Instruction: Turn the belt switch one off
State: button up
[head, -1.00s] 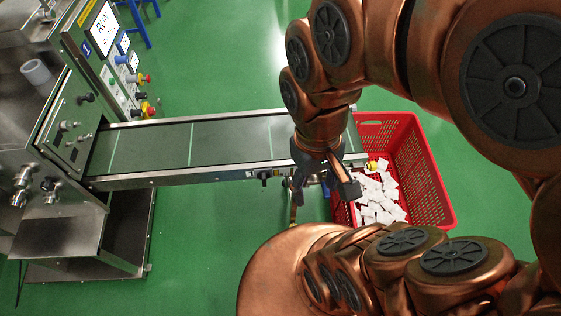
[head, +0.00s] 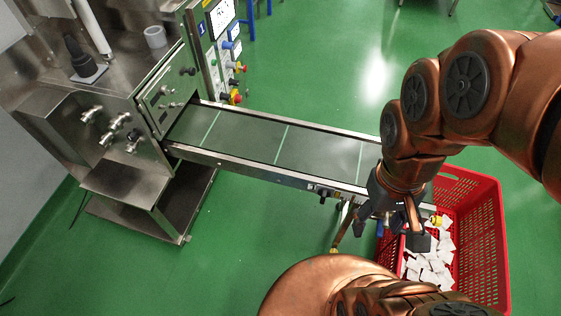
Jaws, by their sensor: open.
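The conveyor belt (head: 245,139) runs from the steel packing machine towards the lower right. A small black knob (head: 323,192) sits on the belt's near side rail, and I take it for the belt switch; its setting is too small to read. My gripper (head: 390,231) is open, with nothing seen between its fingers. It hangs by the belt's right end, to the right of the knob and apart from it. My wrist hides part of the belt's end.
A red crate (head: 487,245) with white teabags (head: 432,266) stands under the belt's right end. The steel machine (head: 75,130) and a control panel (head: 222,62) with coloured buttons are at the left. Green floor is open in front of the belt.

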aim_at(324, 193)
jog(key=z, duration=0.05)
jog(key=k, duration=0.5)
jog(key=u, duration=1.1)
jog(key=i, duration=0.15)
jog(key=u, duration=0.15)
